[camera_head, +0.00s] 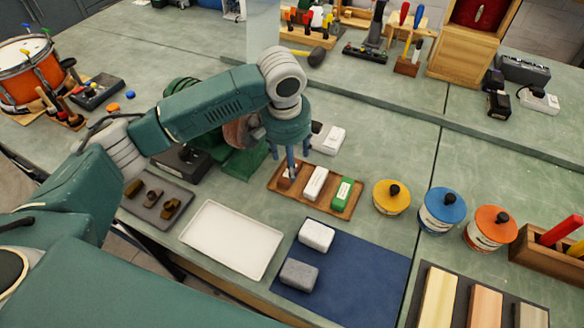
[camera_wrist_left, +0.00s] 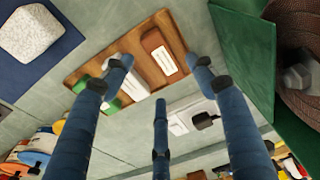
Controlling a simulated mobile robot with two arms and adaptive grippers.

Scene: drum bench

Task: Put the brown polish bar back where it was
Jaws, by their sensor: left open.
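The brown polish bar (camera_head: 284,183) lies at the left end of a wooden tray (camera_head: 337,210), partly hidden by my left gripper in the head view. In the left wrist view the brown bar (camera_wrist_left: 163,52) shows its white label and lies flat in the tray (camera_wrist_left: 78,78). A white bar (camera_head: 316,182) and a green bar (camera_head: 341,192) lie beside it in the same tray. My left gripper (camera_head: 290,168) points down over the brown bar with its fingers spread. The fingers (camera_wrist_left: 160,68) appear apart from the bar. My right gripper is not in view.
A green machine with a brown wheel (camera_wrist_left: 298,45) stands close beside the gripper. In front are an empty white tray (camera_head: 232,240) and a blue mat (camera_head: 350,275) with a white block (camera_head: 316,234) and a grey block (camera_head: 299,274). A yellow tin (camera_head: 391,198) stands right of the wooden tray.

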